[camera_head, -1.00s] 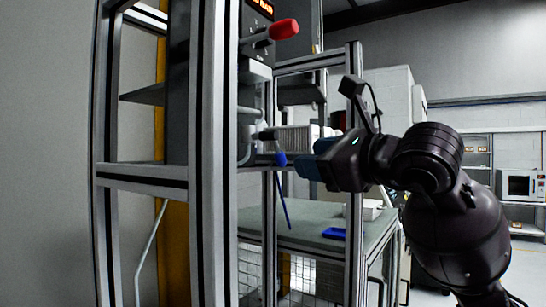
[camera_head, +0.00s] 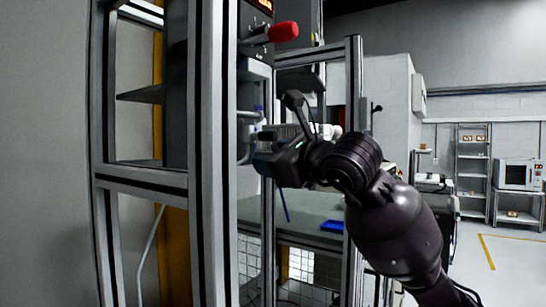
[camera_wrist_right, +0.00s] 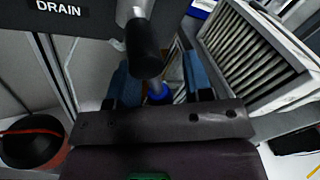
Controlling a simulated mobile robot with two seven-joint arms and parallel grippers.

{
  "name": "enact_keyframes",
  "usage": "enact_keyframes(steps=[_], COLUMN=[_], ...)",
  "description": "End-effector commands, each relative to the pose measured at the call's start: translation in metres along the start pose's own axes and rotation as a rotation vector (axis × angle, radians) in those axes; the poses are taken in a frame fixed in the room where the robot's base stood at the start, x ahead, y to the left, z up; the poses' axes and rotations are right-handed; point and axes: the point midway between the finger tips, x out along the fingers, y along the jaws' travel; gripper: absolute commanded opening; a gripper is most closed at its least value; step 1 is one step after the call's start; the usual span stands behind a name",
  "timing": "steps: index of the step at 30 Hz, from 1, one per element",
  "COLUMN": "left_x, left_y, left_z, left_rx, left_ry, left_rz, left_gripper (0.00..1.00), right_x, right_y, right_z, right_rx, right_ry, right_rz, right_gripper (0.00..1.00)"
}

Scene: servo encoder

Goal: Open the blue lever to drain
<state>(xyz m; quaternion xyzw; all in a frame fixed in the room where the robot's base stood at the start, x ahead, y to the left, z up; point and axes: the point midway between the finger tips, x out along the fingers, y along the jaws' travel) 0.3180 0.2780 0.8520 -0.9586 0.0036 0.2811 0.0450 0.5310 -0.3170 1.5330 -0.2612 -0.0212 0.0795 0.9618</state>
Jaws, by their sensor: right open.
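My right gripper (camera_head: 262,163) is at the machine front inside the metal frame, with its fingers pointing left. In the right wrist view its two blue fingers (camera_wrist_right: 157,85) stand apart, open. A round blue end (camera_wrist_right: 158,93), which looks like the blue lever, shows between and below them; I cannot tell whether they touch it. A black cylindrical grip (camera_wrist_right: 143,50) hangs above the fingers near the label DRAIN (camera_wrist_right: 60,12). In the head view a small blue piece (camera_head: 258,109) shows just above the gripper; I cannot tell whether it belongs to the lever. My left gripper is not in view.
A red-ended handle (camera_head: 284,32) sticks out above my right arm. A metal frame post (camera_head: 209,200) stands left of the gripper, another (camera_head: 354,110) behind the arm. A ribbed block (camera_wrist_right: 262,60) is close on the right in the wrist view. A blue tray (camera_head: 332,226) lies on the table (camera_head: 305,207).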

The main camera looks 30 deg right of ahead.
Motion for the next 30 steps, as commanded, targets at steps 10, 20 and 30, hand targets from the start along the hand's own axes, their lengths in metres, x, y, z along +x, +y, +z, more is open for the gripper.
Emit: enact_keyframes(steps=[10,20,30], left_x=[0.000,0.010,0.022], left_y=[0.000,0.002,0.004], left_z=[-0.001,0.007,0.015], left_rx=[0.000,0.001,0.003], left_ry=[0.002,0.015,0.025], left_rz=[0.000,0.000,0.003], left_gripper=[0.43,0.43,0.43], right_x=[0.000,-0.002,-0.004], right_y=[0.000,0.007,0.017], right_z=[0.000,-0.002,0.001], right_rx=[0.000,0.111,0.351], right_ry=[0.000,0.018,0.069], right_rz=[0.000,0.013,0.042], right_gripper=[0.00,0.00,0.00])
